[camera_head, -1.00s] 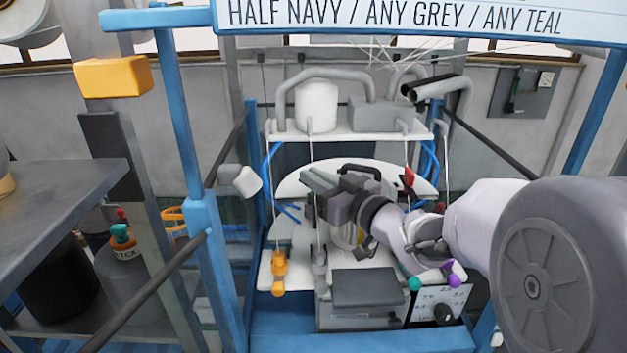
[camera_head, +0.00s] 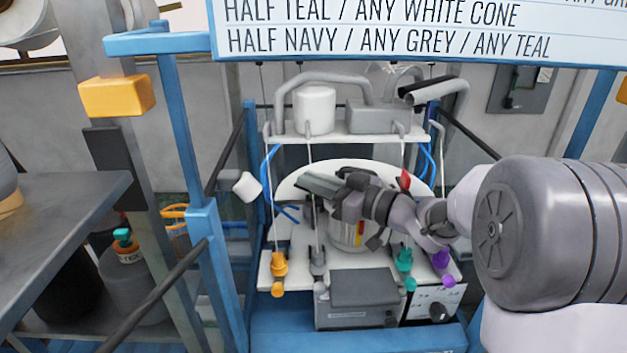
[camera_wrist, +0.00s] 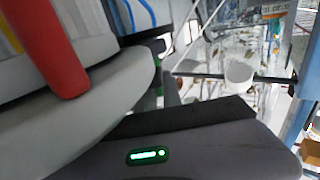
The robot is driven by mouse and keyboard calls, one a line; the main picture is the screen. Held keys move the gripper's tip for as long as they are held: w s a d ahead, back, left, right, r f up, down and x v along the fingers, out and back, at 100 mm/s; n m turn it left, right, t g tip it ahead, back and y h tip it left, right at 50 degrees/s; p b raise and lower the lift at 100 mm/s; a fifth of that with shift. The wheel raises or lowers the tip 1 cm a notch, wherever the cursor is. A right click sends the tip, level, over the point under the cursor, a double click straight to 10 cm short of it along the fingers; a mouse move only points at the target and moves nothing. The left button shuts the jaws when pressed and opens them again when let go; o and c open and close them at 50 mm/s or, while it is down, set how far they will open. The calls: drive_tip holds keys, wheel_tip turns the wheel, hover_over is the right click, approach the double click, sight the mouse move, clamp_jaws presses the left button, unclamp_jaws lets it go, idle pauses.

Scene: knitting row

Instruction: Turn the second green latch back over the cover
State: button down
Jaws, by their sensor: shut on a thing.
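In the wrist view a pale grey rounded cover (camera_wrist: 105,105) fills the left, with a red bar (camera_wrist: 52,48) across it. A dark green piece, seemingly the latch (camera_wrist: 159,78), shows as a narrow sliver at the cover's edge, beside my dark gripper finger with a lit green mark. Most of the latch is hidden.
A red part (camera_head: 405,180) stands close right of my wrist. Orange (camera_head: 279,264), teal (camera_head: 404,260) and purple (camera_head: 441,259) pieces line the machine's front. A shelf (camera_head: 345,133) with pipes is above. Blue frame posts (camera_head: 205,250) stand at the left.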

drive_tip(key=shift+r, duration=0.2)
drive_tip(key=c, duration=1.5)
unclamp_jaws()
drive_tip(key=shift+f, duration=0.1)
